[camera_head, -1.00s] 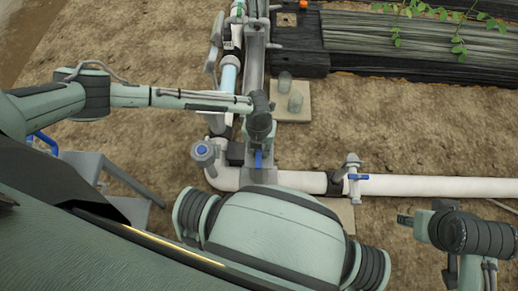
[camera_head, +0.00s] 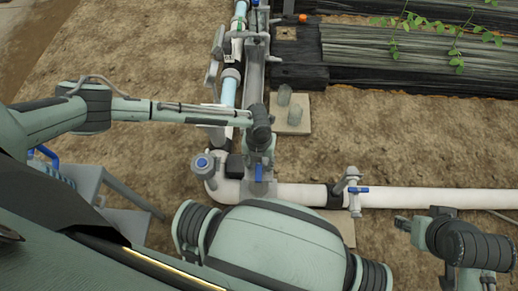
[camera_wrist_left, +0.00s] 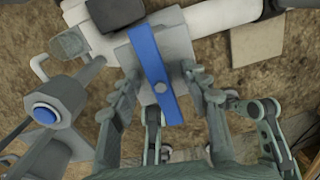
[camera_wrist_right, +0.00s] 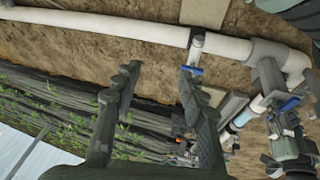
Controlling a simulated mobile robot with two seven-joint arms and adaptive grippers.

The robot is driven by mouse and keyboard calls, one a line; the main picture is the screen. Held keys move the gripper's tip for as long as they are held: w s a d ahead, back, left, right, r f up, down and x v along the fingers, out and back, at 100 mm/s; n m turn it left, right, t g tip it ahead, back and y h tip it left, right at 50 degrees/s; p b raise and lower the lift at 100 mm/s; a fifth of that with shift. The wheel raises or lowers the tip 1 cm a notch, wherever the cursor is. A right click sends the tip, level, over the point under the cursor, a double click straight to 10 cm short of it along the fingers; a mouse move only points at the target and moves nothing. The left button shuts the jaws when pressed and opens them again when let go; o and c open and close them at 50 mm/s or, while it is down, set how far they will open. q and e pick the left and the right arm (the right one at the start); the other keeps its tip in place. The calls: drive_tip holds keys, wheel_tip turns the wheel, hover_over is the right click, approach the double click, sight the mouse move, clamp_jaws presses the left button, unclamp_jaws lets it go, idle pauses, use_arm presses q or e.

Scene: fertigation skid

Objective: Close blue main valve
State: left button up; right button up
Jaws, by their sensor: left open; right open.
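A blue valve lever (camera_head: 259,172) sits on a grey block at the pipe corner, below my left gripper (camera_head: 260,165). In the left wrist view the straight blue lever (camera_wrist_left: 155,75) runs nearly upright in the picture, between the spread fingers of my left gripper (camera_wrist_left: 160,82). The fingers are open, one on each side; I cannot tell if they touch it. A second blue handle (camera_head: 358,189) is on a valve on the white pipe to the right. My right gripper (camera_head: 403,223) is open and empty, apart from that valve; its fingers also show in the right wrist view (camera_wrist_right: 158,80).
A grey fitting with a blue cap (camera_head: 203,162) stands just left of the lever. The white pipe (camera_head: 430,198) runs right along the soil. Two clear jars (camera_head: 290,105) stand on a slab behind. Dark planting beds (camera_head: 400,50) lie at the back right.

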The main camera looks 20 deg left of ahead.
use_arm(q)
wheel_tip(320, 180, up, 3)
drive_tip(key=shift+f+p, duration=0.2)
drive_tip(key=shift+p, duration=0.7)
wheel_tip(320, 180, up, 4)
drive_tip(key=p, duration=0.4)
drive_tip(key=shift+r, duration=0.25)
wheel_tip(320, 180, up, 2)
drive_tip(key=shift+r+p, duration=0.1)
drive_tip(key=shift+p, duration=0.8)
drive_tip(key=shift+r, duration=0.15)
use_arm(e)
drive_tip(key=s+d+f+g, duration=0.1)
drive_tip(key=s+f, duration=0.1)
drive_tip(key=f, duration=0.8)
drive_tip(key=s+f+g, duration=0.1)
drive_tip(key=s+f, duration=0.1)
drive_tip(key=f, duration=0.8)
drive_tip(key=shift+d+y, duration=0.3)
drive_tip(key=shift+d, duration=0.1)
